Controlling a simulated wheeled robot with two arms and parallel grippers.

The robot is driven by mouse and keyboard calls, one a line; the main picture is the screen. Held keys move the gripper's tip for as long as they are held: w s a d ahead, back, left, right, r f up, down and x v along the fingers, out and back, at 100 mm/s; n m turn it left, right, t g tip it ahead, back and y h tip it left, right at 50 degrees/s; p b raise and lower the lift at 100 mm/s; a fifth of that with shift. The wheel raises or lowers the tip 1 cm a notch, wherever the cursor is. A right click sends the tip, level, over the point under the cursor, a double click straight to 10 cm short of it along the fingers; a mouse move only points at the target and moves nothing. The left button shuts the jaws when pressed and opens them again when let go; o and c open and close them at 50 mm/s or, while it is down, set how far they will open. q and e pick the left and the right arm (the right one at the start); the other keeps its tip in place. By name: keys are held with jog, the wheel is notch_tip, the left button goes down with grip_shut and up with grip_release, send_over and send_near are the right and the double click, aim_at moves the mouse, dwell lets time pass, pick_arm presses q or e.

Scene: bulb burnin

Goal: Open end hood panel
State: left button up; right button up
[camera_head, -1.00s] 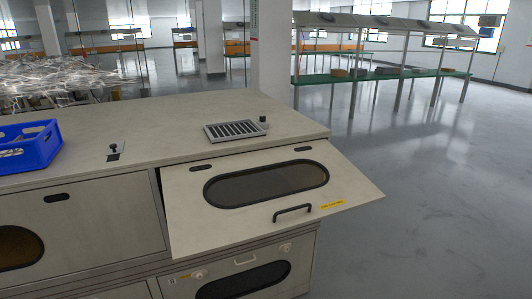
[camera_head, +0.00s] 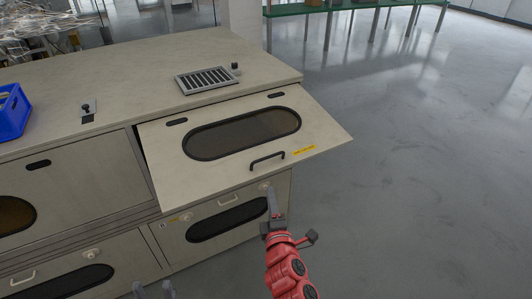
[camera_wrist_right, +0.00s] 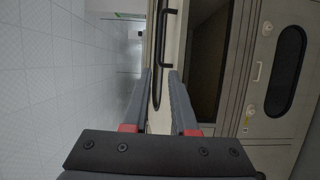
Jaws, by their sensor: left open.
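The end hood panel (camera_head: 200,165) is beige with a dark oval window (camera_head: 243,134). It is swung partly out and tilted from the cabinet's top edge. Its black bar handle (camera_head: 267,161) sits near the lower edge and also shows in the right wrist view (camera_wrist_right: 164,40). My right gripper (camera_head: 272,192) points up just below the panel's lower edge, near the handle. In the right wrist view its fingers (camera_wrist_right: 160,85) are apart, with the panel seen steeply ahead; contact is unclear. My left gripper (camera_head: 153,289) is open at the bottom edge, apart from the panel.
The cabinet top (camera_head: 130,75) holds a vent grille (camera_head: 207,79), small black knobs and a blue crate (camera_head: 12,112). Lower panels (camera_head: 225,215) with oval windows lie below the raised one. Clear grey floor (camera_head: 430,180) spreads to the right, with a green-shelved bench (camera_head: 340,8) behind.

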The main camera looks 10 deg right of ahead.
jog(key=p, duration=0.4)
send_near(266, 158)
jog(key=w, duration=0.2)
jog(key=shift+h, duration=0.3)
jog(key=w, duration=0.7)
jog(key=shift+w+d+f, duration=0.15)
jog(key=shift+f, duration=0.15)
jog(key=shift+w, duration=0.65)
grip_shut()
jog(key=shift+f, duration=0.1)
